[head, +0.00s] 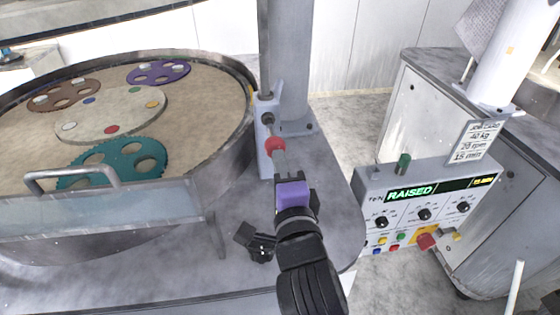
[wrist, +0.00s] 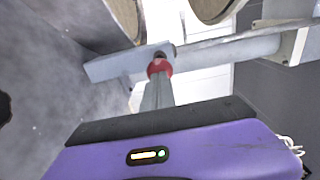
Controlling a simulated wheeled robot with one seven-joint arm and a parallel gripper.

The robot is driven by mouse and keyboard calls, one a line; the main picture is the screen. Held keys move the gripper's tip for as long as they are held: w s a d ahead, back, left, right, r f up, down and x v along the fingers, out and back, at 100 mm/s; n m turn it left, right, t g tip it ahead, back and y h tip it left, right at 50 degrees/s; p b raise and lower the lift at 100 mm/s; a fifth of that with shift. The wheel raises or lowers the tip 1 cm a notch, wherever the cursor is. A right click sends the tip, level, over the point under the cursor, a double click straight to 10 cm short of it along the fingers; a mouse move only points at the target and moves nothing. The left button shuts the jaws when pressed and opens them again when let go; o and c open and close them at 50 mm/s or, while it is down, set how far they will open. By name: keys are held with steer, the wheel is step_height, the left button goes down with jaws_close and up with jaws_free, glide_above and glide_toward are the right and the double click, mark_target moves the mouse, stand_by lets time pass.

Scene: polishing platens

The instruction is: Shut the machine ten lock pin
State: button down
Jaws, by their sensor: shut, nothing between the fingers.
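The lock pin's red knob (head: 275,146) sticks out from a pale grey bracket (head: 268,110) at the foot of the column beside the platen. My gripper (head: 279,162) has its fingers shut and empty, their tips right at the knob. In the wrist view, the red knob (wrist: 160,67) is just beyond the tips of the closed fingers (wrist: 158,90); I cannot tell whether they touch. The pin's shaft is mostly hidden in the bracket. The control box (head: 425,200), marked TEN, shows RAISED in green.
The round platen (head: 205,110) at left carries coloured toothed discs. A clear guard with a handle (head: 95,175) stands in front. A small black object (head: 257,243) lies on the grey deck, left of my wrist. A cabinet (head: 410,110) stands at right.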

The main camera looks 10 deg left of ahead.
mark_target(276, 144)
steer(key=b+x, duration=0.3)
steer(key=x, duration=0.2)
steer(key=shift+f, duration=0.15)
steer(key=shift+w+b, duration=0.25)
steer(key=shift+b, duration=0.05)
steer(key=shift+r, duration=0.35)
